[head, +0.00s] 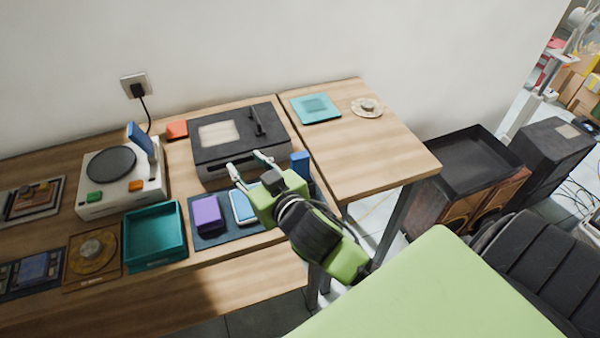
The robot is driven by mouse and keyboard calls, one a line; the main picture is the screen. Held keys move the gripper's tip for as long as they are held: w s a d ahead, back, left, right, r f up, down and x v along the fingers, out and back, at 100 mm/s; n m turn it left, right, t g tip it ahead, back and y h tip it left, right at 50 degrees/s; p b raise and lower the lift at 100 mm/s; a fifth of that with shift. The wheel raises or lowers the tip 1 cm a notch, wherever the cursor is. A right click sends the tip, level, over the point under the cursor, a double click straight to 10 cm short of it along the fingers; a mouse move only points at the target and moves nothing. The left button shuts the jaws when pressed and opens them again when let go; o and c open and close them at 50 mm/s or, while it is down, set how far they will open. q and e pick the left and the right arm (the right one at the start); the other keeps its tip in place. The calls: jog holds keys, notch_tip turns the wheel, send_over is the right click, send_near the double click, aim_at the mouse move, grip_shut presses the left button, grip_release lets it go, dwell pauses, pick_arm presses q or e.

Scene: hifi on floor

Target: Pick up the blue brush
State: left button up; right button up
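I cannot tell for sure which thing is the blue brush. A small upright blue block (300,163) stands at the front right of the black turntable, just right of my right gripper and partly hidden low down. Another blue piece (140,138) stands tilted on the right side of the white record player. My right gripper (248,166) is over the desk, in front of the black turntable. Its two fingers are spread, with nothing seen between them. My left gripper is out of view.
A purple block (208,214) and a white-and-blue phone-like item (243,207) lie on a dark mat near my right gripper. A teal tray (155,236) is left of them. The black turntable (240,145) is behind. The right table (360,150) is mostly clear.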

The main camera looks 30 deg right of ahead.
jog(key=w+a+r+n+t+y, duration=0.25)
jog(key=a+r+y, duration=0.2)
jog(key=r, duration=0.45)
jog(key=w+a+r+n+t+y, duration=0.25)
jog(key=a+r+n+y, duration=0.2)
jog(key=r, duration=0.45)
jog(key=s+a+r+n+g+y, duration=0.2)
jog(key=s+a+n+g+y, duration=0.5)
jog(key=a+n+g+y, duration=0.55)
jog(key=m+g+h, duration=0.5)
jog(key=g+h, duration=0.3)
jog(key=h, duration=1.3)
send_over(300, 155)
notch_tip(300, 155, down, 11)
jog(key=shift+h, duration=0.25)
jog(key=f, duration=0.5)
jog(key=d+f+p, duration=0.1)
jog(key=f, duration=0.1)
jog(key=shift+f, duration=0.25)
jog(key=shift+a+f, duration=0.1)
jog(key=shift+f, duration=0.5)
jog(key=shift+a+f+p, duration=0.1)
jog(key=shift+f+p, duration=0.15)
jog(key=shift+p, duration=0.25)
jog(key=f+p, duration=0.2)
jog(key=f, duration=0.1)
jog(key=shift+a+f, duration=0.3)
jog(key=shift+a, duration=0.05)
jog(key=shift+f, duration=0.6)
grip_shut()
